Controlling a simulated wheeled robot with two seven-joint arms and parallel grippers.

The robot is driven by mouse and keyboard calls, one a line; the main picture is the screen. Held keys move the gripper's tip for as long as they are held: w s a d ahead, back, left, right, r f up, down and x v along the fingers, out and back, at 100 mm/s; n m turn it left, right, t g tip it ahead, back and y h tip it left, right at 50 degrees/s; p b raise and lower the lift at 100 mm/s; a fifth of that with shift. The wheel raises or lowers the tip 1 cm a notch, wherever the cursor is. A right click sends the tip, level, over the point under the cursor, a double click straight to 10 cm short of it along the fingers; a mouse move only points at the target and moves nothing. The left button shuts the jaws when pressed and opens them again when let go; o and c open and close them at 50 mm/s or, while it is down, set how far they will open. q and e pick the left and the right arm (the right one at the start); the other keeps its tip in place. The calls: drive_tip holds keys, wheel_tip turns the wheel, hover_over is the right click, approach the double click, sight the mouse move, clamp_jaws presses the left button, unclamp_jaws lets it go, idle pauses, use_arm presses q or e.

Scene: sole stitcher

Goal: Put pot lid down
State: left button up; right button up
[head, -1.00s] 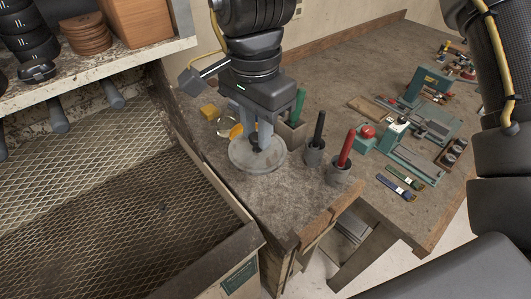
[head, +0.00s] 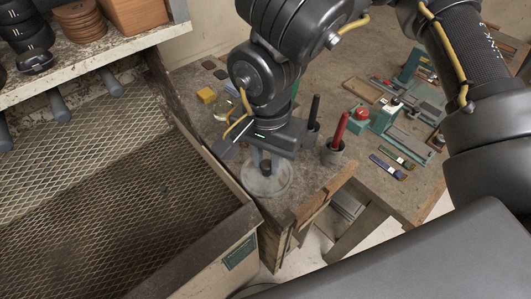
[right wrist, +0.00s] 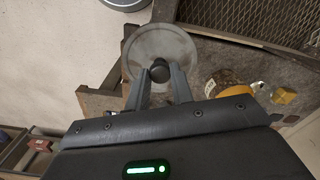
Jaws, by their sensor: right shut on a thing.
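The pot lid is a round, greyish, see-through disc (head: 258,186) with a dark knob (head: 267,168), near the front left edge of the workbench in the head view. My right gripper (head: 267,163) points down over it and is shut on the knob. In the right wrist view the lid (right wrist: 150,42) lies flat ahead of the two fingers (right wrist: 160,84), with the dark knob between their tips. Whether the lid touches the bench top I cannot tell. My left gripper is not in view.
Black and red handled tools in grey holders (head: 334,152) stand right of the lid. A mesh-bottomed tray (head: 90,190) adjoins the bench at left. Green-bodied devices (head: 385,117) and small blue and green items occupy the bench farther right.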

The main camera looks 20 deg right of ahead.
drive_tip(key=w+f, duration=0.2)
drive_tip(key=w+d+f+p, duration=0.1)
drive_tip(key=w+f, duration=0.1)
drive_tip(key=w, duration=0.1)
drive_tip(key=w+d+f+p, duration=0.1)
drive_tip(key=w+f, duration=0.1)
drive_tip(key=shift+w+d+f, duration=0.1)
drive_tip(key=shift+w+f, duration=0.05)
drive_tip(key=shift+f, duration=0.15)
drive_tip(key=f, duration=0.2)
drive_tip(key=f+p, duration=0.1)
drive_tip(key=shift+w+d+f, duration=0.1)
drive_tip(key=shift+w+f, duration=0.2)
drive_tip(key=shift+f, duration=0.1)
drive_tip(key=shift+f+b, duration=0.25)
drive_tip(key=shift+b, duration=0.1)
drive_tip(key=o, duration=1)
drive_tip(key=shift+r, duration=0.2)
